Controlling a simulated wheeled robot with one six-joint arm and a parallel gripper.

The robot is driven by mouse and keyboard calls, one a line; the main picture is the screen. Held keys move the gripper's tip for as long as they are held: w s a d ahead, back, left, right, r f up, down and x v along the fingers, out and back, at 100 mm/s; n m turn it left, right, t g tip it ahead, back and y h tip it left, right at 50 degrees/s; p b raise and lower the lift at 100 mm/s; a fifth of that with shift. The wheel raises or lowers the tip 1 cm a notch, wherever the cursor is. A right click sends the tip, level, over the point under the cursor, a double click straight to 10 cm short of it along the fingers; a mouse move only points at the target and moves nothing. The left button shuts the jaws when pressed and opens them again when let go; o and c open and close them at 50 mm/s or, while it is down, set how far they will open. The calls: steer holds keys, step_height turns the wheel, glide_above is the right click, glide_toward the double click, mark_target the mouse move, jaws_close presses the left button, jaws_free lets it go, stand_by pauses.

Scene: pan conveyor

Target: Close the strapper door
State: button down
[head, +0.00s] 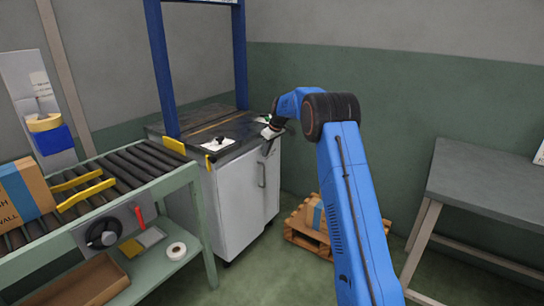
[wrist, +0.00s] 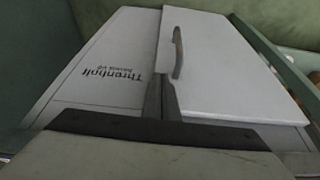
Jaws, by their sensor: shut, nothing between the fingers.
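The strapper (head: 205,150) stands left of centre in the head view, with a dark top and a pale cabinet below. Its pale door (head: 268,198) has an upright bar handle (head: 262,175). In the wrist view the door (wrist: 235,75) lies beside a panel with upside-down lettering (wrist: 110,70), and the handle (wrist: 177,52) is near the seam. My gripper (head: 269,133) is at the strapper's upper front edge, above the handle. Its fingers (wrist: 163,98) are shut and empty; contact with the door is unclear.
A roller conveyor (head: 120,180) with a cardboard box (head: 25,190) runs in from the left. A blue frame (head: 163,70) rises over the strapper. A wooden pallet (head: 305,235) with a box lies on the floor behind my arm. A grey table (head: 490,180) stands right.

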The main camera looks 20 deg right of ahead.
steer(key=shift+w+a, duration=0.35)
steer(key=shift+w, duration=0.25)
steer(key=shift+w+a+r+n, duration=0.1)
steer(key=shift+w+n, duration=0.15)
steer(key=shift+n, duration=0.15)
steer(key=shift+w+a+r, duration=0.1)
steer(key=shift+a, duration=0.05)
